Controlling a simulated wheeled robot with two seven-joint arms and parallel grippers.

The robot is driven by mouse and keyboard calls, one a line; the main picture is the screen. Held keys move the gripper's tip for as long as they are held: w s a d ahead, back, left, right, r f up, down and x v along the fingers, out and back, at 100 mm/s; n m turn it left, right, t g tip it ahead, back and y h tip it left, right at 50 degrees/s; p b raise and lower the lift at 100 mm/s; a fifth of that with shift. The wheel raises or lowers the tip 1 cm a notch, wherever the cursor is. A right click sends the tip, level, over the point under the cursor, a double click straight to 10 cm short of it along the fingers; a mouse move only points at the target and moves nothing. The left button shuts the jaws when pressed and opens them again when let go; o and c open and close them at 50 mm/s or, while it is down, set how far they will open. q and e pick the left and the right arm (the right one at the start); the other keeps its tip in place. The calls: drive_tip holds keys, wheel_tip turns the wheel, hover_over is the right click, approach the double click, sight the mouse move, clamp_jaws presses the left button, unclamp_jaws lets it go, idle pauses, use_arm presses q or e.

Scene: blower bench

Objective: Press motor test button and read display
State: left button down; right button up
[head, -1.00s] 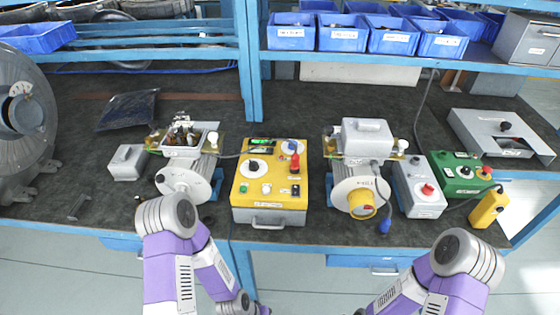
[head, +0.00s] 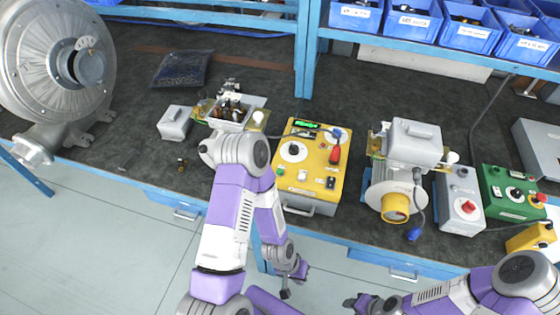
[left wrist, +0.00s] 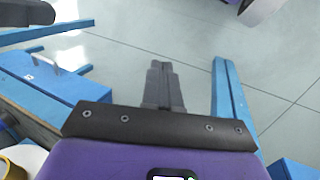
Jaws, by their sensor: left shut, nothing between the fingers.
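The yellow test box (head: 312,190) stands on the bench in the head view. A small lit green display (head: 306,125) is on its top, but its reading is too small to make out. My left gripper (head: 285,292) hangs below and in front of the bench edge, apart from the box. It is shut and empty in the left wrist view (left wrist: 163,82). My right gripper (head: 358,301) is low in front of the bench; its fingers are unclear.
An opened motor unit (head: 232,112) stands left of the box, partly behind my left arm. A covered motor unit (head: 412,145), a grey box with a red knob (head: 460,205) and a green box (head: 512,190) stand right. A large metal blower (head: 60,75) is far left.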

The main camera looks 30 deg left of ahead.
use_arm(q)
wheel_tip(320, 180, up, 10)
drive_tip(key=w+r+p, duration=0.1)
drive_tip(key=p, duration=0.7)
wheel_tip(320, 180, up, 21)
drive_tip(key=n+t+y+p, duration=0.3)
drive_tip(key=n+t, duration=0.5)
drive_tip(key=n, duration=1.4)
hover_over(278, 173)
drive_tip(key=p, duration=0.1)
drive_tip(key=shift+f+h, duration=0.1)
drive_tip(key=shift+h, duration=0.2)
use_arm(e)
wheel_tip(278, 173, up, 14)
drive_tip(key=shift+r, duration=0.25)
use_arm(q)
wheel_tip(278, 173, down, 8)
drive_tip(key=b, duration=0.6)
drive_tip(key=shift+f+b, duration=0.4)
drive_tip(key=shift+b, duration=0.15)
use_arm(e)
wheel_tip(278, 173, down, 7)
drive_tip(key=shift+f, duration=0.15)
use_arm(q)
drive_tip(key=shift+f, duration=0.1)
use_arm(e)
drive_tip(key=shift+f, duration=0.1)
